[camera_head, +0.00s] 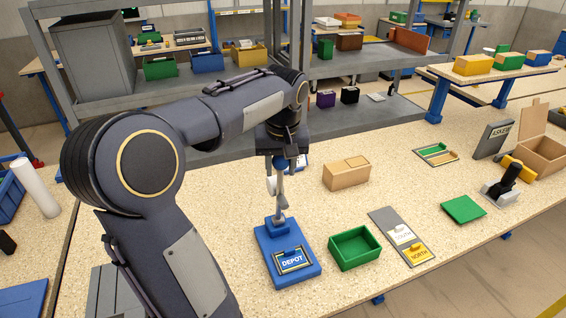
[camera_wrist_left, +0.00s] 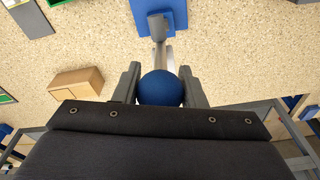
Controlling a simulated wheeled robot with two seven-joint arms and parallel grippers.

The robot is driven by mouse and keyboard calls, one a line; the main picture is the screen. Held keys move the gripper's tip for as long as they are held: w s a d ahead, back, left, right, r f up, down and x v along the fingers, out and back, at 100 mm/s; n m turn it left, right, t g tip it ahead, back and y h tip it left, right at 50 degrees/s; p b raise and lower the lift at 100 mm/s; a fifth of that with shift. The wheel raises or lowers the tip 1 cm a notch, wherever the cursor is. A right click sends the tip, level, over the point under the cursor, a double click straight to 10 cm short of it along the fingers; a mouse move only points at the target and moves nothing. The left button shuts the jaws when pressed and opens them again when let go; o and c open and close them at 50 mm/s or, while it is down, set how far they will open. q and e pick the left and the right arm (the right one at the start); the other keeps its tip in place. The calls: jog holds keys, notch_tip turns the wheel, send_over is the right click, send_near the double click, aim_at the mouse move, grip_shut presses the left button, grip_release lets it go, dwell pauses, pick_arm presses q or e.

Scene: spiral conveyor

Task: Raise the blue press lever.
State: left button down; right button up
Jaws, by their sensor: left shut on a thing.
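The press has a blue base (camera_head: 275,238) with a framed DEPOT plate (camera_head: 292,261) on its front part. Its grey lever shaft (camera_head: 280,198) stands nearly upright from the back of the base. In the left wrist view, the lever ends in a round blue knob (camera_wrist_left: 160,88), with the grey shaft running from it to the blue base (camera_wrist_left: 168,15). My left gripper (camera_head: 283,163) comes down from above and is shut on the knob, one finger on each side. The gripper mostly hides the knob in the head view. My right gripper is not in view.
A green tray (camera_head: 354,248) stands just right of the press, beside a grey board with SOUTH and NORTH tags (camera_head: 419,253). A cardboard box (camera_head: 346,174) lies behind. A green plate (camera_head: 463,209) and a black-handled tool (camera_head: 507,181) are farther right. Bare speckled tabletop lies between them.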

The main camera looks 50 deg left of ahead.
pick_arm(q)
jog(key=shift+a+r, duration=0.1)
jog(key=shift+a, duration=0.05)
jog(key=c, duration=0.9)
grip_release()
jog(key=r, duration=0.5)
jog(key=d+r, duration=0.1)
jog(key=r, duration=0.1)
jog(key=shift+s+r, duration=0.25)
jog(key=shift+r, duration=0.1)
